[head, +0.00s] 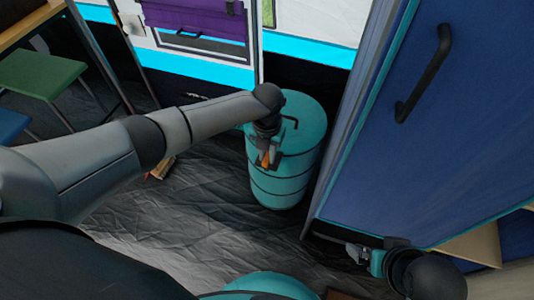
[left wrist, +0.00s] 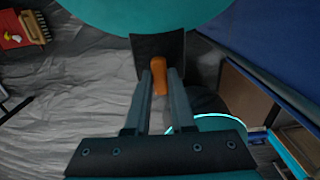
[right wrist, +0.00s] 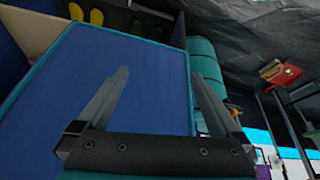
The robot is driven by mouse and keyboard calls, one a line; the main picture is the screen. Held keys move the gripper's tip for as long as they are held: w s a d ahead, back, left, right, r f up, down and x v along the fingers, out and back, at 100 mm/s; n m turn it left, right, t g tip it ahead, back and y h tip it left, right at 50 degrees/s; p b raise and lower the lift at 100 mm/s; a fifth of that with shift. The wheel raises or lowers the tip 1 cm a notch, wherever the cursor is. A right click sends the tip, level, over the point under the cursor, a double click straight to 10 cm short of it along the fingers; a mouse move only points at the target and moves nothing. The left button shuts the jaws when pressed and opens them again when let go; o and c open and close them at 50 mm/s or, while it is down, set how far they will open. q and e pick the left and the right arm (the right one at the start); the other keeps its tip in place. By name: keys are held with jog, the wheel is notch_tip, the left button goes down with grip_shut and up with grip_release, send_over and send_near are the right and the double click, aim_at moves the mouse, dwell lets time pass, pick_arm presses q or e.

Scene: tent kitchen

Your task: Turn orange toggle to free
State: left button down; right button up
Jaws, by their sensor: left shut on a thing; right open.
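The orange toggle (left wrist: 159,76) sits on a dark plate (left wrist: 148,48) on the side of the teal barrel (head: 292,170). In the left wrist view it points down the picture, between my left fingers. My left gripper (head: 266,157) is shut on the toggle; the fingers hide part of its sides. The toggle also shows as a small orange patch in the head view (head: 265,159). My right gripper (right wrist: 158,80) is open and empty, with a blue panel behind its fingers. In the head view it is low at the right, below the blue door.
The blue door (head: 420,110) with a black handle (head: 425,75) stands right of the barrel. A green stool (head: 40,75) is at the far left. A red and yellow object (left wrist: 16,25) lies on the dark wrinkled floor (head: 195,205), which is mostly clear left of the barrel.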

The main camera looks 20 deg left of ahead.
pick_arm(q)
jog(key=n+p, duration=0.3)
jog(key=n, duration=0.2)
jog(key=shift+r+p, duration=0.1)
jog(key=shift+p, duration=0.3)
jog(key=n+p, duration=0.3)
jog(key=n, duration=0.4)
jog(key=shift+n+p, duration=0.3)
jog(key=shift+p, duration=0.1)
jog(key=shift+n+p, duration=0.5)
jog(key=shift+n, duration=0.7)
jog(key=shift+n+p, duration=0.35)
jog(key=shift+n, duration=1.15)
pick_arm(e)
jog(key=s+d+f+g, duration=0.1)
jog(key=s+f, duration=0.2)
jog(key=f, duration=0.6)
jog(key=s+d+f+g, duration=0.1)
jog(key=s+f, duration=0.3)
jog(key=f, duration=0.4)
jog(key=shift+d+f+h, duration=0.3)
jog(key=shift+d+f, duration=0.1)
jog(key=shift+d, duration=0.35)
jog(key=shift+s, duration=0.1)
pick_arm(q)
jog(key=c, duration=0.8)
grip_release()
jog(key=shift+o, duration=0.2)
